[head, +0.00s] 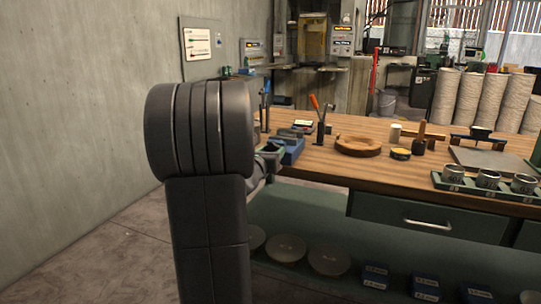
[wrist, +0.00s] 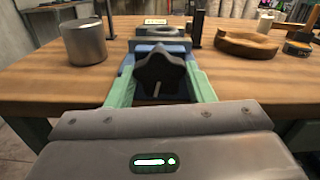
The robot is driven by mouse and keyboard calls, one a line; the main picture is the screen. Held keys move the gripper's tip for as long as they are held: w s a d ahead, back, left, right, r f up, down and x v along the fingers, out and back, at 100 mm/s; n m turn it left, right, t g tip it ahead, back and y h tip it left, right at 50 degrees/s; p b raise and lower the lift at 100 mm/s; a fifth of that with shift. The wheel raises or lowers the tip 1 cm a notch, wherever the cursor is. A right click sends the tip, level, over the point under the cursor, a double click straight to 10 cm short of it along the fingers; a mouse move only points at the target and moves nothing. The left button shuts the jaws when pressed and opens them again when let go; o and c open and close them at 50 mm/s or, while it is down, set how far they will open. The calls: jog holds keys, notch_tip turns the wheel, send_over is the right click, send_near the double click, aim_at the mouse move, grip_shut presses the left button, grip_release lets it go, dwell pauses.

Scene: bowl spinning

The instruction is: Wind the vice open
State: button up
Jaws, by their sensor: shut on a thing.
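The blue vice (head: 291,150) stands at the near left edge of the workbench. In the wrist view, the vice's blue body (wrist: 126,60) shows behind a dark star-shaped knob (wrist: 160,72). My gripper (wrist: 161,82) has its two green fingers on either side of the knob and is shut on it. In the head view, my arm's dark link hides most of my gripper, and only a bit of it (head: 271,157) shows beside the vice. The vice's jaws are mostly hidden behind the knob, so their gap cannot be told.
The wooden workbench (head: 330,166) carries a metal cylinder (wrist: 84,42) left of the vice. A wooden ring (head: 358,146) and an upright tool holder (head: 321,125) are to its right. A green tray with metal cups (head: 487,178) sits farther right. The floor at left is clear.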

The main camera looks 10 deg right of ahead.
jog(key=n+p, duration=0.4)
jog(key=n, duration=1.5)
jog(key=shift+r+p, duration=0.15)
jog(key=shift+p, duration=0.25)
jog(key=n+p, duration=0.2)
jog(key=n, duration=0.2)
jog(key=shift+n, duration=0.3)
jog(key=n+p, duration=0.3)
jog(key=n, duration=0.2)
jog(key=shift+n, duration=0.3)
jog(key=shift+n+p, duration=2.35)
jog(key=shift+n, duration=2.15)
jog(key=shift+f, duration=0.2)
